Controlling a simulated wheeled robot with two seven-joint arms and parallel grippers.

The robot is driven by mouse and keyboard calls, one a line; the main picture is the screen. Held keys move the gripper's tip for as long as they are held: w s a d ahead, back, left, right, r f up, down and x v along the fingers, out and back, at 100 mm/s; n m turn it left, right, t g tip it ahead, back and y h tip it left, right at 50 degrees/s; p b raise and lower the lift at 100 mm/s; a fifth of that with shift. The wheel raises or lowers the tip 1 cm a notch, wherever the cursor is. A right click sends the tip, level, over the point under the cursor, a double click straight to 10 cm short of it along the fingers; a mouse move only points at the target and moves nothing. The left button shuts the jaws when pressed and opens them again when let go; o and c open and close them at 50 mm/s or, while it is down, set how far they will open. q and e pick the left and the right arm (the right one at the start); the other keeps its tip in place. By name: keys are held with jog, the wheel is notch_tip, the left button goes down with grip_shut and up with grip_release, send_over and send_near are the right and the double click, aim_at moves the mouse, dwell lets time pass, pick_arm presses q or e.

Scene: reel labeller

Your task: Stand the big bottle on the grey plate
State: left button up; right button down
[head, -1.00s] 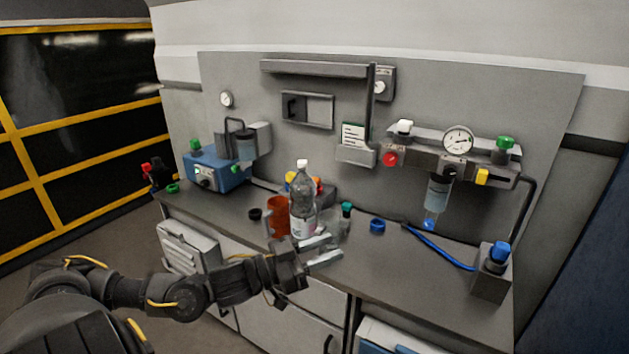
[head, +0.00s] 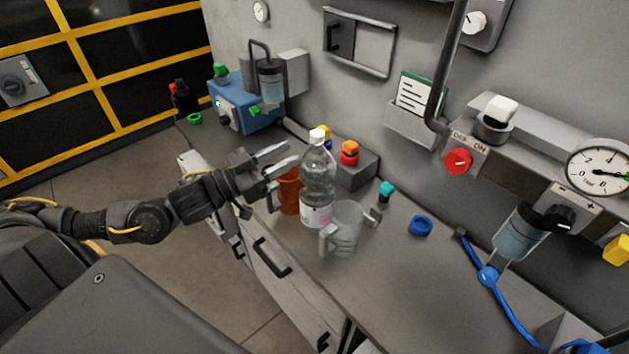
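The big bottle (head: 318,182) is clear plastic with a white cap and a pale label. It stands upright on the worktop in the middle of the head view. My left gripper (head: 290,155) is to the left of the bottle's upper part, its two pale fingers apart with nothing visible between them. The fingers point toward the bottle; I cannot tell whether they touch it. I cannot make out a separate grey plate. My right gripper is not in view.
An orange mug (head: 289,192) stands close left of the bottle, under the gripper. A clear glass mug (head: 346,230) stands close right. A teal-capped vial (head: 385,192), a blue ring (head: 420,226) and a grey button box (head: 358,168) are nearby. The front-right worktop (head: 385,285) is clear.

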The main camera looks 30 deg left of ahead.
aim_at(311, 139)
pick_arm(q)
jog(key=o, duration=0.4)
jog(key=shift+c, duration=0.2)
jog(key=p+x, duration=0.1)
jog(key=x, duration=0.1)
jog(key=p+x, duration=0.1)
jog(key=x, duration=0.1)
jog(key=shift+w+r, duration=0.3)
jog(key=shift+w, duration=0.05)
jog(key=shift+w+d, duration=0.2)
jog(key=shift+d, duration=0.1)
jog(key=shift+w+d+r+p, duration=0.1)
jog(key=shift+w+r+p, duration=0.15)
jog(key=shift+p, duration=0.2)
jog(key=p+x, duration=0.2)
jog(key=x, duration=0.1)
jog(key=shift+w+d+r, duration=0.15)
jog(key=shift+w+d, duration=0.05)
jog(key=shift+w, duration=0.1)
jog(key=shift+w+d, duration=0.25)
jog(key=shift+w, duration=0.1)
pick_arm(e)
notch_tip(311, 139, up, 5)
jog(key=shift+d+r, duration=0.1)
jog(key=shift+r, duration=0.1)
